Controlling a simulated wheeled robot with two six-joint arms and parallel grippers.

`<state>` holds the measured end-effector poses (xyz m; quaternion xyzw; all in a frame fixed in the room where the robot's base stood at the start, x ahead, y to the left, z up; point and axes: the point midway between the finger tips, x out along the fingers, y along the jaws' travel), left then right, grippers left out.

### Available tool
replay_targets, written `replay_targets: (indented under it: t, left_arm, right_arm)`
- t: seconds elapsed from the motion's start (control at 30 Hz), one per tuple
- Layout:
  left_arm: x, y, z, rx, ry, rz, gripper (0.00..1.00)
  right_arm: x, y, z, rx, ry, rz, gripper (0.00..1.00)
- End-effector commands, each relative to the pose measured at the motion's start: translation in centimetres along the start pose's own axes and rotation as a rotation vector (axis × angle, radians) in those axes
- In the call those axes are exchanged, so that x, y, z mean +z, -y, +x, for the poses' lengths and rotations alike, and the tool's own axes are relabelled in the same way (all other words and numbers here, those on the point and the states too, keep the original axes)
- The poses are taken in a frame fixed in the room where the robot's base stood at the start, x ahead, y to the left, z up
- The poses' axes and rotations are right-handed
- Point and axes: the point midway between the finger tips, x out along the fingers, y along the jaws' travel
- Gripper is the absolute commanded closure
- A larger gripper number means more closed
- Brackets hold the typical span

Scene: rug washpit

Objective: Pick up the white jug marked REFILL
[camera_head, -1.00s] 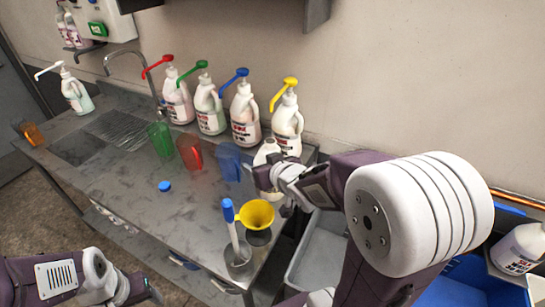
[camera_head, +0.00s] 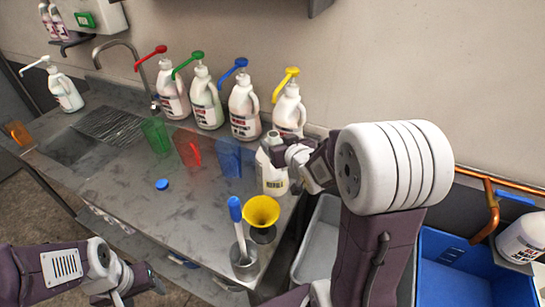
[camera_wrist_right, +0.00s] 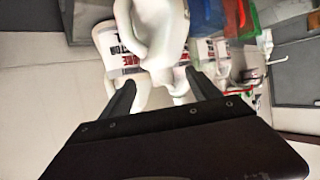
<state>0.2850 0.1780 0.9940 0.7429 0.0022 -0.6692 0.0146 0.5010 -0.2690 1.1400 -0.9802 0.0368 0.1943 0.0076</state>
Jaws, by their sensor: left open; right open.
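The white jug (camera_head: 270,172) has no pump and stands upright on the counter's right part, with dark lettering low on its front that is too small to read surely. My right gripper (camera_head: 284,152) is open at the jug's upper right side, close to its neck and handle. In the right wrist view the white jug (camera_wrist_right: 160,30) with its handle shows just beyond and between the open fingers (camera_wrist_right: 160,90); contact cannot be told. My left gripper (camera_head: 140,288) is low at the left, in front of the counter, away from the jug.
White pump bottles with red (camera_head: 172,95), green (camera_head: 207,105), blue (camera_head: 244,110) and yellow (camera_head: 289,110) pumps line the wall behind. Green (camera_head: 157,136), red (camera_head: 188,150) and blue (camera_head: 228,158) cups stand left of the jug. A yellow funnel (camera_head: 262,211) stands in front.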

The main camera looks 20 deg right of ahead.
Motion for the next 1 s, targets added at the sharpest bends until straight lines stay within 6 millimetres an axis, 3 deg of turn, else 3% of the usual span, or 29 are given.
replay_targets:
  t: [0.2, 0.47, 0.5, 0.73, 0.77, 1.0]
  left_arm:
    - [-0.1, 0.0, -0.6, 0.0, 0.0, 0.0, 0.4]
    - [-0.1, 0.0, -0.5, 0.0, 0.0, 0.0, 0.4]
    - [-0.1, 0.0, -0.5, 0.0, 0.0, 0.0, 0.4]
    - [-0.1, 0.0, -0.5, 0.0, 0.0, 0.0, 0.4]
    - [-0.1, 0.0, -0.5, 0.0, 0.0, 0.0, 0.4]
    - [-0.1, 0.0, -0.5, 0.0, 0.0, 0.0, 0.4]
  right_arm:
    - [0.3, 0.3, 3.8, -0.001, 0.002, 0.0, 0.29]
    - [0.3, 0.3, 4.5, 0.0, 0.0, 0.0, 0.29]
    - [0.3, 0.3, 4.5, 0.0, 0.0, 0.0, 0.32]
    - [0.3, 0.3, 4.5, 0.0, 0.002, 0.0, 0.96]
    - [0.4, 0.2, 4.5, 0.0, 0.003, 0.0, 1.0]
    - [0.4, 0.2, 4.5, 0.0, 0.004, -0.001, 1.0]
